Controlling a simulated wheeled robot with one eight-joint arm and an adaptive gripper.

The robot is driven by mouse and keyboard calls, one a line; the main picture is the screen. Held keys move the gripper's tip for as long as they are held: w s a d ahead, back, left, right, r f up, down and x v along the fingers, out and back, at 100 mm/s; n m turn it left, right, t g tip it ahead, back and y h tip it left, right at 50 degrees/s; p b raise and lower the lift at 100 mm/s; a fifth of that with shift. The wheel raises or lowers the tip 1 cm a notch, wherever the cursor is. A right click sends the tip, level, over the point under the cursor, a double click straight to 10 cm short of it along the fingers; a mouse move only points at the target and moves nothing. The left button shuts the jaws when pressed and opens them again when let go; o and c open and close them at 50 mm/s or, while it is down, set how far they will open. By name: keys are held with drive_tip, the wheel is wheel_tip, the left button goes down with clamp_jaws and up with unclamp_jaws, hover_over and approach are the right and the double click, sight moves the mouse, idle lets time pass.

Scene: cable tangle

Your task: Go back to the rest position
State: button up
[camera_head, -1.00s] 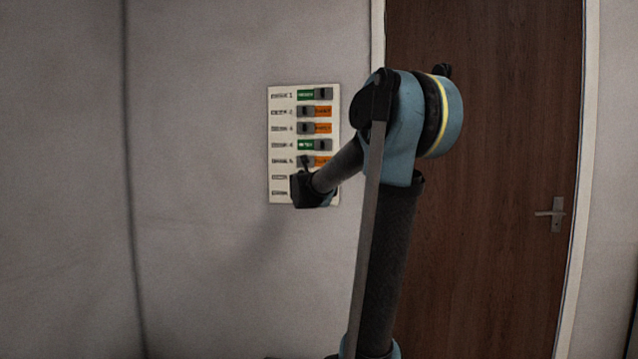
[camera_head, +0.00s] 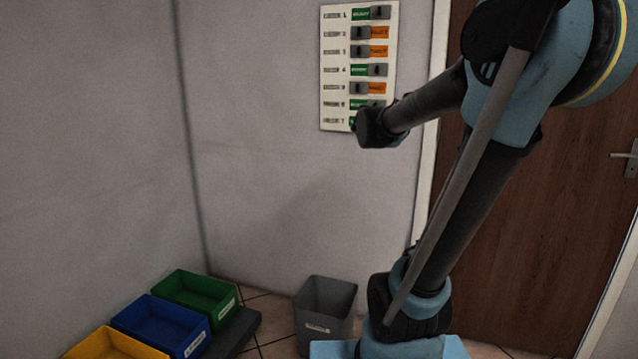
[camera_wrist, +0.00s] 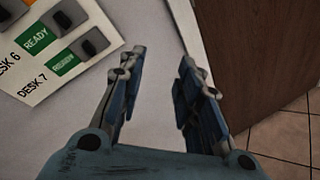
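My gripper (camera_wrist: 160,68) shows in the wrist view with its two blue fingers apart and nothing between them. In the head view the gripper itself is hidden behind the dark end of my arm, which is in front of the panel's lower right corner. The white desk status panel (camera_head: 328,75) hangs on the grey wall. Its rows 1, 4 and 6 show green; rows 2, 3 and 5 show orange. Row 7 is mostly covered there. In the wrist view the panel (camera_wrist: 50,80) is at upper left, apart from the fingers, with desks 6 and 7 reading READY.
A brown door (camera_head: 500,235) stands behind my arm on the right. A grey bin (camera_head: 325,305) stands on the tiled floor by the wall. Green (camera_head: 195,297), blue (camera_head: 165,325) and yellow (camera_head: 112,346) boxes are at lower left. The wall left of the panel is clear.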

drive_tip(key=s+d+f+m+g+y, duration=0.15)
drive_tip(key=s+f+m+g, duration=0.25)
drive_tip(key=s+f+m, duration=0.6)
drive_tip(key=s+a+f+m+g+y, duration=0.3)
drive_tip(key=s+a+f+m, duration=0.2)
drive_tip(key=s+f, duration=0.5)
drive_tip(key=s+a+f+m+g+y, duration=0.3)
drive_tip(key=s+a+f+m, duration=0.2)
drive_tip(key=s+f, duration=0.5)
drive_tip(key=s+m, duration=0.1)
drive_tip(key=s, duration=0.3)
drive_tip(key=shift+s+a+f+y, duration=0.25)
drive_tip(key=shift+a+y, duration=0.05)
drive_tip(key=shift+y, duration=0.05)
drive_tip(key=shift+w, duration=0.1)
drive_tip(key=shift+w+f, duration=0.2)
drive_tip(key=shift+w, duration=0.15)
